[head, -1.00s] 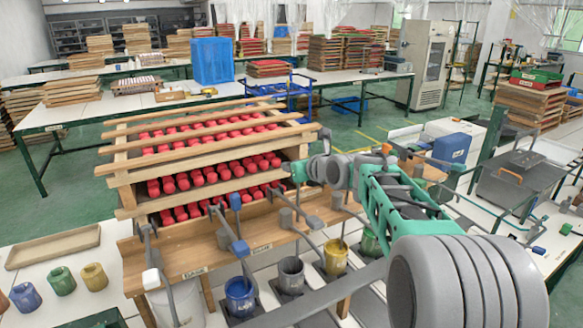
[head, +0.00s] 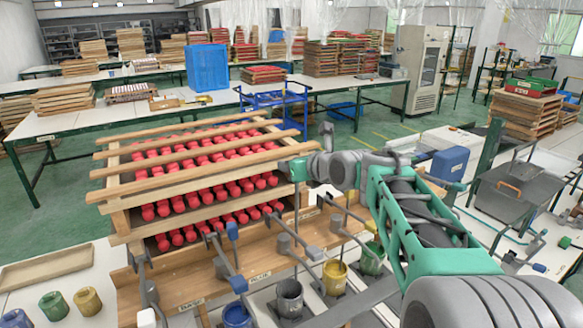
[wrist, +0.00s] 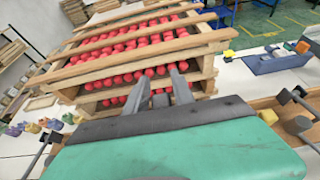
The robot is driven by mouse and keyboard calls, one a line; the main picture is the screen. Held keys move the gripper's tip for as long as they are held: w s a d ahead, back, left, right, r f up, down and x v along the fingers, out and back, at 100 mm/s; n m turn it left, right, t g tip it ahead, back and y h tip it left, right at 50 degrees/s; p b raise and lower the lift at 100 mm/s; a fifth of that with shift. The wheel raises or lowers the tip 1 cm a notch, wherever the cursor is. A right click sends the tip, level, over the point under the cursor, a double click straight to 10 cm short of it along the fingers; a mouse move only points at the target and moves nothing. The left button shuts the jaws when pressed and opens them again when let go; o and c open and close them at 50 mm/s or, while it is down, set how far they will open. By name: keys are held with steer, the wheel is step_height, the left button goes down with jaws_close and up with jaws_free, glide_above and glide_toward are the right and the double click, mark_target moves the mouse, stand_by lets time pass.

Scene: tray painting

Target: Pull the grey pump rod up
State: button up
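Several lever-arm pumps stand along a wooden bench (head: 190,275). A grey pump rod with a grey handle end (head: 314,253) is in the middle of the row, near a grey paint cup (head: 290,298); I cannot tell for certain which rod is the named one. My gripper (head: 287,165) is at the right end of the wooden rack, above and behind the pumps, partly hidden by its own wrist. In the wrist view its two grey fingers (wrist: 158,88) are spread apart, pointing at the rack, with no rod held between them.
The wooden rack (head: 122,220) is filled with red pieces and stands directly behind the pumps. A blue cup (head: 237,316), yellow cup (head: 335,277) and green cup (head: 371,262) stand in front. A wooden tray (head: 50,270) lies at left. A grey box (head: 508,190) stands at right.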

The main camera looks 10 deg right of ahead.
steer(key=shift+o, duration=1.3)
steer(key=shift+f, duration=0.2)
steer(key=v, duration=0.7)
steer(key=shift+s+r, duration=0.2)
steer(key=shift+s, duration=0.15)
steer(key=shift+d, duration=0.1)
